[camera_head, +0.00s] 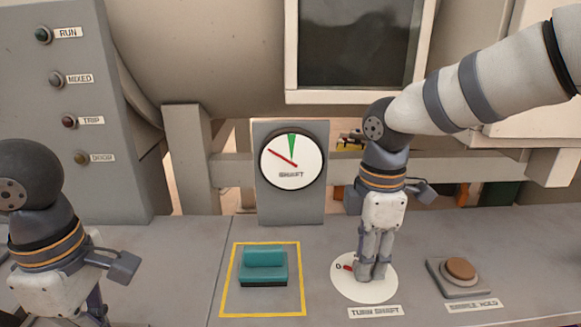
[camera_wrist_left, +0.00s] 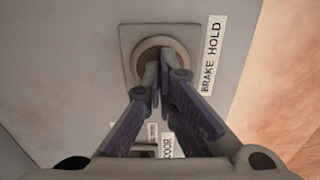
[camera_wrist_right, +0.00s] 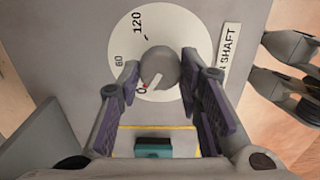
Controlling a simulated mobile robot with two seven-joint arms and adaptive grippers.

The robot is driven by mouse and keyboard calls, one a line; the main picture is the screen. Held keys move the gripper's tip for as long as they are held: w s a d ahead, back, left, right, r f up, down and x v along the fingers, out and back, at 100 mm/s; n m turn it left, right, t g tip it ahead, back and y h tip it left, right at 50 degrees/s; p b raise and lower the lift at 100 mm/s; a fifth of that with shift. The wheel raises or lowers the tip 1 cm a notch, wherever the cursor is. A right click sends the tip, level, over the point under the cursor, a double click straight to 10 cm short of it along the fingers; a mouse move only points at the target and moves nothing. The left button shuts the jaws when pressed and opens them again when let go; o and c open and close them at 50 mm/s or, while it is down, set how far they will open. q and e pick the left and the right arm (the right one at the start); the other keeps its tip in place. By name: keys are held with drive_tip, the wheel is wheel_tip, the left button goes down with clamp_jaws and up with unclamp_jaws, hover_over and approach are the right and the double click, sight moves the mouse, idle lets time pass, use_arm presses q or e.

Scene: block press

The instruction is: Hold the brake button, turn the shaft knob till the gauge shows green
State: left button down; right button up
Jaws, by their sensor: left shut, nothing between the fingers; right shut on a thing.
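The gauge (camera_head: 292,160) labelled SHAFT has a red needle pointing to the upper left, left of the green wedge (camera_head: 292,143) at the top. My right gripper (camera_head: 370,270) is shut on the grey round shaft knob (camera_wrist_right: 160,68), one finger at each side. The knob stands on a white dial (camera_wrist_right: 117,38) marked 0, 60 and 120; its pointer lies near the 0. My left gripper (camera_wrist_left: 159,82) is shut and empty, its fingertips over the brown brake button (camera_wrist_left: 150,50) beside the BRAKE HOLD label. Whether they press it I cannot tell. In the head view those fingertips are hidden.
A teal block (camera_head: 264,261) sits inside a yellow square (camera_head: 226,292), left of the dial. A second brown button (camera_head: 460,269), labelled with HOLD, stands at the right. A grey panel (camera_head: 62,190) with several lamps rises at the left.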

drive_tip(key=m, duration=0.7)
drive_tip(key=o, duration=1)
drive_tip(key=shift+o, duration=0.4)
